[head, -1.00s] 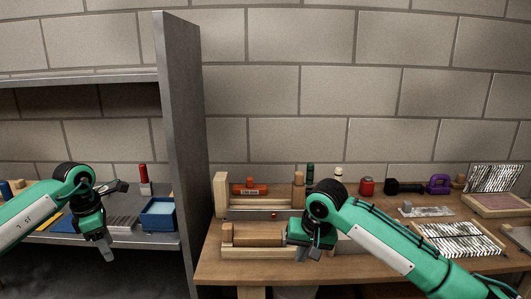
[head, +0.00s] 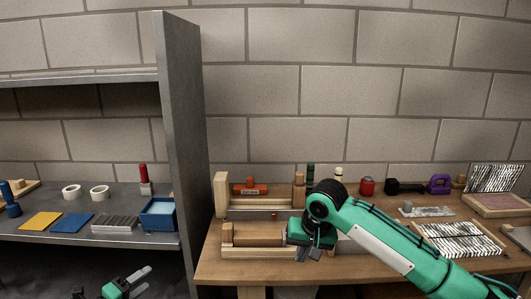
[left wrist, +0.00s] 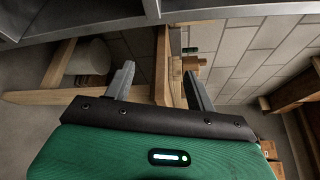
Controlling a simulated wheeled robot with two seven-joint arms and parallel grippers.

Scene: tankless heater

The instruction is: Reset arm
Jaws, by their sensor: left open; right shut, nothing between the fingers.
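My left gripper (head: 132,282) is low at the bottom left of the head view, below the front edge of the grey shelf. Its fingers are apart and empty in the left wrist view (left wrist: 160,84), with wooden beams and a block wall beyond them. My right gripper (head: 312,252) is over the front of the wooden workbench (head: 225,268), beside a wooden block fixture (head: 258,240). Its fingers point down and are small in the picture, with nothing seen held. The right arm hides part of the bench.
The grey shelf (head: 120,242) holds a blue bin (head: 158,214), white rolls (head: 72,191), and yellow and blue pads (head: 40,221). An upright grey panel (head: 183,130) divides shelf and bench. The bench carries several tools, including a purple one (head: 438,184), and a red-handled item (head: 250,188).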

